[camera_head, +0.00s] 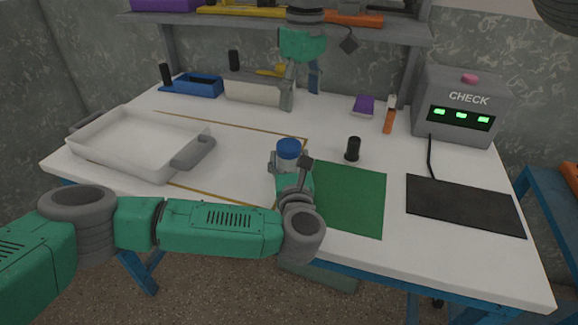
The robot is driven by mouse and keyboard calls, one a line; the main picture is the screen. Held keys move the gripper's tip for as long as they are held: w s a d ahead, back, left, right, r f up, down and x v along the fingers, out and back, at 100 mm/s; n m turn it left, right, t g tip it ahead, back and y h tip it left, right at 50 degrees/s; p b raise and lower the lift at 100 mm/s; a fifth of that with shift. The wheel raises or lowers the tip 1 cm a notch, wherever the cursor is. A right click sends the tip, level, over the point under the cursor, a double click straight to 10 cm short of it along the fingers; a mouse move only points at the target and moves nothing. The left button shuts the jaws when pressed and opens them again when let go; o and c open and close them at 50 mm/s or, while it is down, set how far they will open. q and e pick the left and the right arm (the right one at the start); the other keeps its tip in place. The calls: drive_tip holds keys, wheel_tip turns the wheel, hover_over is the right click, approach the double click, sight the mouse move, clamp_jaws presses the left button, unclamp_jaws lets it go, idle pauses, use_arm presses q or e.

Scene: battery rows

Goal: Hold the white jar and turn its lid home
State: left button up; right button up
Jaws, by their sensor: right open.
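The white jar (288,163) stands near the middle of the table at the left edge of the green mat, with a blue lid (288,148) on its top. How far the lid is screwed down cannot be told. My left gripper (289,168) comes from the front, its fingers on both sides of the jar body below the lid, shut on it. The gripper hides the jar's lower part. My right gripper (289,98) is open and empty at the back of the table, apart from the jar, in front of the pale bin.
A white tray (103,143) lies at left. A black cylinder (353,149) stands right of the jar, behind the green mat (350,200). A grey CHECK box (457,105) with green lights stands at back right, a black mat (463,204) in front. A blue bin (192,85) is at back left.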

use_arm(q)
drive_tip(key=shift+o, duration=0.3)
drive_tip(key=shift+d, duration=0.6)
drive_tip(key=shift+s+a, duration=0.15)
drive_tip(key=shift+s, duration=0.1)
drive_tip(key=s, duration=0.3)
drive_tip(key=s+d, duration=0.1)
drive_tip(key=s, duration=0.7)
drive_tip(key=shift+d+f, duration=0.1)
drive_tip(key=shift+d, duration=0.3)
drive_tip(key=shift+s, duration=0.15)
drive_tip(key=shift+a, duration=0.45)
drive_tip(key=shift+d, duration=0.15)
